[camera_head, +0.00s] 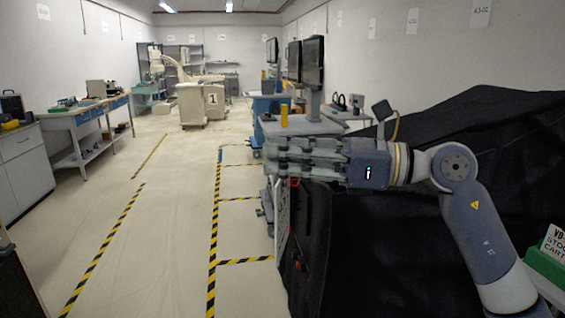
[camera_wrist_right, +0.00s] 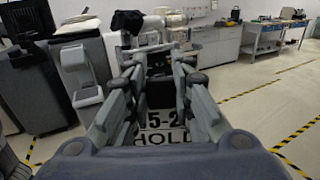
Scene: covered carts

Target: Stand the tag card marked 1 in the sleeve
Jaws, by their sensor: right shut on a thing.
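My right gripper (camera_head: 285,157) reaches in from the right with its fingers pointing left, above the front end of a black cover. In the right wrist view its fingers (camera_wrist_right: 158,66) are close together. What they are shut on is dark and hard to make out. A white plate lettered "5-2" and "HOLD" (camera_wrist_right: 160,134) shows between and below the fingers; I cannot tell whether it is held. A small white card marked 1 (camera_head: 212,98) shows on a far beige cart (camera_head: 192,104). I cannot make out the sleeve. My left gripper is not in view.
The black cover (camera_head: 400,250) drapes over a large shape at the right. A green holder (camera_head: 547,270) with a "STOCK CART" sign stands at the lower right. A narrow white panel (camera_head: 283,218) hangs below my gripper. Open floor (camera_head: 160,230) with striped lines lies left.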

